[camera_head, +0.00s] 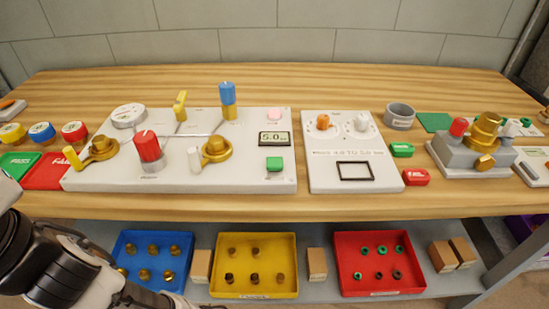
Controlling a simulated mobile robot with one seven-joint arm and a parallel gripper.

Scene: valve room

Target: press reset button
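A white panel (110,178) on the wooden bench carries two small buttons at its right end. Any label at the buttons is too small to read, so I cannot tell which one is reset. My arm shows at the lower left, in front of the bench and away from both buttons. My gripper is out of view.
The panel also holds a red knob (148,147), brass valves (216,149), a yellow lever (180,105) and a blue-topped fitting (228,95). A second panel (326,183) stands to the right. Blue, yellow and red trays (344,289) sit on the shelf below.

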